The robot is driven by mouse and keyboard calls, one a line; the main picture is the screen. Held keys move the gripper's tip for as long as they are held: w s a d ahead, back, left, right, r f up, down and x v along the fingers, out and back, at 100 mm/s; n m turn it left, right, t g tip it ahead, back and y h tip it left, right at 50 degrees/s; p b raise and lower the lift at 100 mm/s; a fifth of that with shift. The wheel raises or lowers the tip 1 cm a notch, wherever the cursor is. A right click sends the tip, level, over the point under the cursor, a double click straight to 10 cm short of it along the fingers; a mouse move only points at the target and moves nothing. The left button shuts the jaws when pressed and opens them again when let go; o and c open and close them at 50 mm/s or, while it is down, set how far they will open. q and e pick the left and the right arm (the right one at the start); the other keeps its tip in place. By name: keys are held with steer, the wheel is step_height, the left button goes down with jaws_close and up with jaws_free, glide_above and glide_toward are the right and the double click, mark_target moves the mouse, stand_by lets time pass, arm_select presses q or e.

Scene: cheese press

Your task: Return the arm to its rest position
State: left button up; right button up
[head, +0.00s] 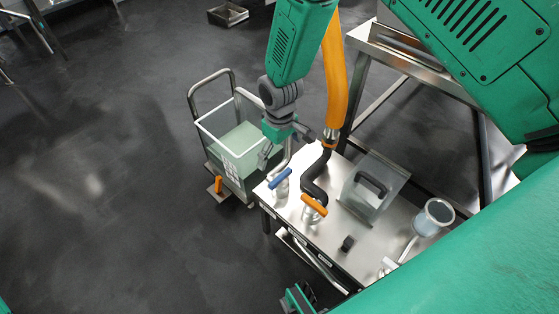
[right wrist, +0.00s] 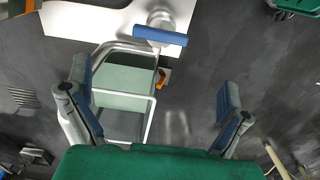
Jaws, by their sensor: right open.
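My right gripper (head: 284,150) hangs from the green arm that comes in from the top of the head view. It is open and empty, with its fingers spread over the gap between the cart and the steel table. In the right wrist view the two fingers of the gripper (right wrist: 155,78) stand wide apart with nothing between them. Below them show the wheeled cart's clear bin (right wrist: 124,100) and a blue valve handle (right wrist: 160,36).
The steel table (head: 328,232) carries a blue handle (head: 279,179), an orange handle (head: 314,204), a black bent pipe, a clear box (head: 372,190) and a round cup (head: 434,217). The bin (head: 226,143) on the cart holds pale green contents. Open dark floor lies left.

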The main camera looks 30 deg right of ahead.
steer(key=shift+r, duration=0.3)
steer(key=s+d+r+m+p, duration=0.1)
steer(key=s+d+p, duration=0.1)
steer(key=s, duration=1.2)
steer(key=s+d+r+m+p, duration=0.1)
steer(key=s+p, duration=0.4)
steer(key=s, duration=0.9)
steer(key=shift+s+d+m+t, duration=0.3)
steer(key=shift+d+m, duration=0.2)
steer(key=shift+d, duration=0.25)
